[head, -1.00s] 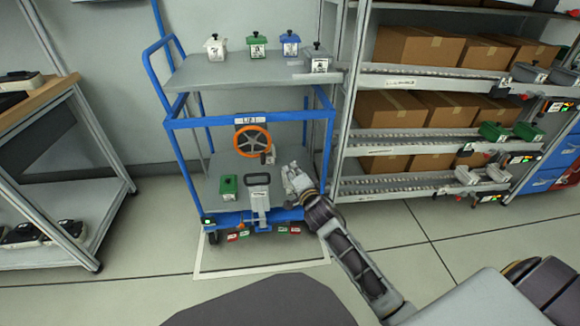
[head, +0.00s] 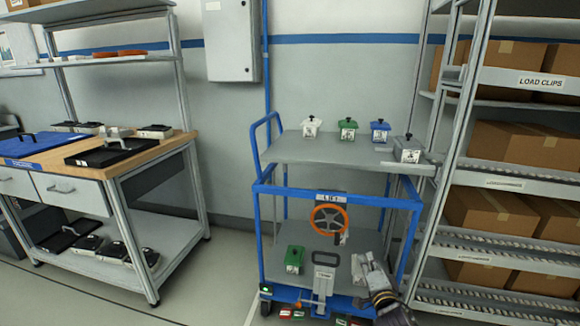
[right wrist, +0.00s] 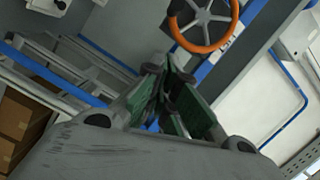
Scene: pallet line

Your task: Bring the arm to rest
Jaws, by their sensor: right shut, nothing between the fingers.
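My right arm enters the head view at the lower right. My right gripper (head: 362,266) is in front of the lower part of the blue-framed cart (head: 338,197), to the right of the grey handle unit (head: 325,277). In the right wrist view the fingers of my right gripper (right wrist: 168,84) are together with nothing between them. The orange handwheel (head: 330,219) is above and left of the gripper; it also shows at the top of the right wrist view (right wrist: 203,40). My left gripper is in neither view.
The cart's top shelf (head: 340,150) bears white, green, blue and grey lidded containers. A green box (head: 295,259) stands on the lower deck. A rack with cardboard boxes (head: 513,145) is close on the right. A wooden workbench (head: 150,152) stands left. Floor between bench and cart is clear.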

